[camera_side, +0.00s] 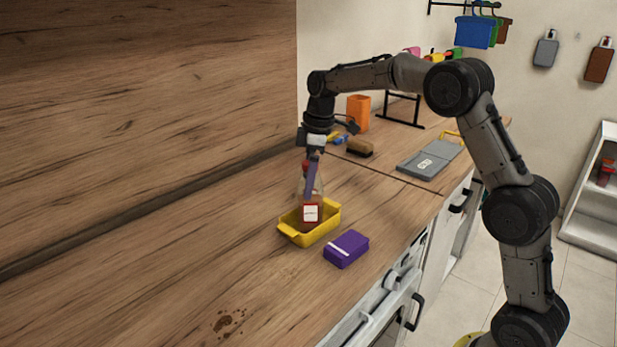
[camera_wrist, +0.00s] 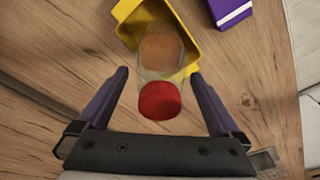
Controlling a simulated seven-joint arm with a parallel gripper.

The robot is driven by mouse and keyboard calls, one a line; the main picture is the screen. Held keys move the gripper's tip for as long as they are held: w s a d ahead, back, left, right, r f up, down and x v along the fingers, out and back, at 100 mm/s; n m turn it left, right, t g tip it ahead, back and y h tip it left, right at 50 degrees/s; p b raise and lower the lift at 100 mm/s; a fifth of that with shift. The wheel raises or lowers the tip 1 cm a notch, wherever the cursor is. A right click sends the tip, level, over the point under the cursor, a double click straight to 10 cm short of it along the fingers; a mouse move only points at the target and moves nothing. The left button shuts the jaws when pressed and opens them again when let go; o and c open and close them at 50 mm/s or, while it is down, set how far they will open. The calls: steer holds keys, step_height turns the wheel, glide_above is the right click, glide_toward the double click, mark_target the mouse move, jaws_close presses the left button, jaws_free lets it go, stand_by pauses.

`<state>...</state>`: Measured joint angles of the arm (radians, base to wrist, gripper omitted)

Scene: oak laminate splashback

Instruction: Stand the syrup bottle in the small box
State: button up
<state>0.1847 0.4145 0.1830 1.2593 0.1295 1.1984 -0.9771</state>
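The syrup bottle is clear with brown contents, a red cap (camera_wrist: 160,100) and a red-edged white label (camera_side: 311,213). It looks upright, with its lower part inside the small yellow box (camera_side: 291,233); its base is hidden, so contact with the box floor cannot be seen. The box also shows in the wrist view (camera_wrist: 127,10). My gripper (camera_wrist: 158,78) is open, its two purple fingers on either side of the bottle with gaps between. In the side view my gripper (camera_side: 311,190) points down at the bottle and overlaps its upper part.
A purple box (camera_side: 346,249) with a white stripe lies just right of the yellow box. Behind are a brown brush (camera_side: 359,147), an orange container (camera_side: 358,112) and a grey board (camera_side: 430,158). The counter at front left is clear except for brown stains (camera_side: 228,322).

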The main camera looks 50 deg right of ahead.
steer(key=shift+r, duration=0.1)
steer(key=r, duration=0.7)
steer(key=s+d+r, duration=0.1)
steer(key=r, duration=0.2)
steer(key=shift+r, duration=0.35)
steer(key=shift+s+d+r, duration=0.1)
steer(key=shift+s+r, duration=0.15)
steer(key=shift+r, duration=0.45)
steer(key=s+a+r+m+t, duration=0.1)
steer(key=s+a+r+m, duration=0.2)
steer(key=s, duration=0.6)
steer(key=s+a+f+m+t, duration=0.1)
steer(key=s+f+m, duration=0.1)
steer(key=s, duration=0.6)
steer(key=s+a+f+m+t, duration=0.1)
steer(key=s+a+f, duration=0.1)
steer(key=s+f, duration=0.3)
steer(key=s+a+f+m+t+h, duration=0.1)
steer(key=s+f, duration=0.3)
steer(key=s, duration=0.6)
steer(key=shift+s+a+f+m, duration=0.3)
steer(key=shift+a+m, duration=0.15)
steer(key=shift+m, duration=0.35)
